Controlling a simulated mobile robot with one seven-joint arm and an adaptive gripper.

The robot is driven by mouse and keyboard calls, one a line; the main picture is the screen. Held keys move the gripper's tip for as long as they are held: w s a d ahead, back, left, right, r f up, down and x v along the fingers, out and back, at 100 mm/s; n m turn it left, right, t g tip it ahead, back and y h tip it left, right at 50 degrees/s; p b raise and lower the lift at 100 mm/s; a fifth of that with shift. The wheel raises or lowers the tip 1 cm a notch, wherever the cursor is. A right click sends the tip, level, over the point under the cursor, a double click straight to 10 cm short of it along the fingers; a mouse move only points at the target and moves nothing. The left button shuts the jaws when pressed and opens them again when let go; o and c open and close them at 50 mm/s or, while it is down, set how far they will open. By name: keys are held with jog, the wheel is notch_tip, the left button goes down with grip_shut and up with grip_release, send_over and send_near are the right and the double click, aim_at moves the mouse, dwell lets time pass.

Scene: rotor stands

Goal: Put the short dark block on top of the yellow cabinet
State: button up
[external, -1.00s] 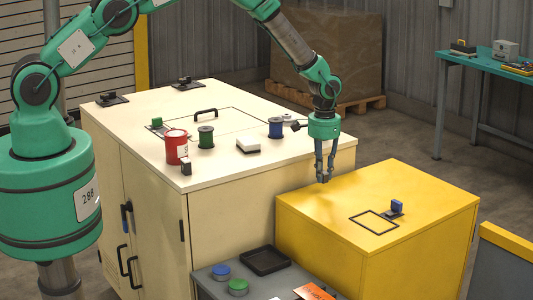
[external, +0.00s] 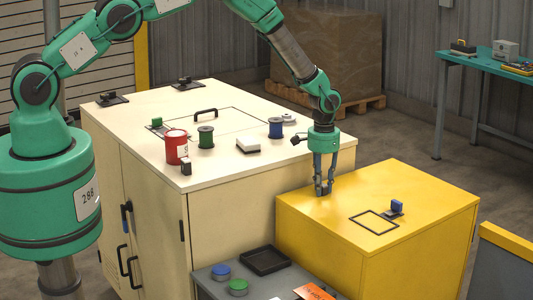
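My gripper (external: 324,188) points down, with its fingertips at or just above the back left part of the yellow cabinet (external: 330,222) top. The fingers are thin and grey, with a narrow gap between them. A small dark block (external: 186,168) stands near the front edge of the cream cabinet (external: 235,176), beside the red can (external: 176,147). I cannot tell whether it is the short dark block. No separate dark block shows clearly on the yellow top.
A black square outline (external: 356,218) and a small blue piece on a dark base (external: 396,207) are on the yellow top. The taller cream cabinet carries a green spool (external: 205,138), a blue spool (external: 275,128) and a white block (external: 248,145). The yellow top's right side is clear.

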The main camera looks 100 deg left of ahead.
jog(key=shift+o, duration=0.6)
jog(key=shift+r, duration=0.15)
jog(key=shift+r, duration=0.2)
notch_tip(320, 180, up, 12)
jog(key=b, duration=0.1)
jog(key=shift+f, duration=0.2)
dwell(0.6)
jog(key=shift+r, duration=0.1)
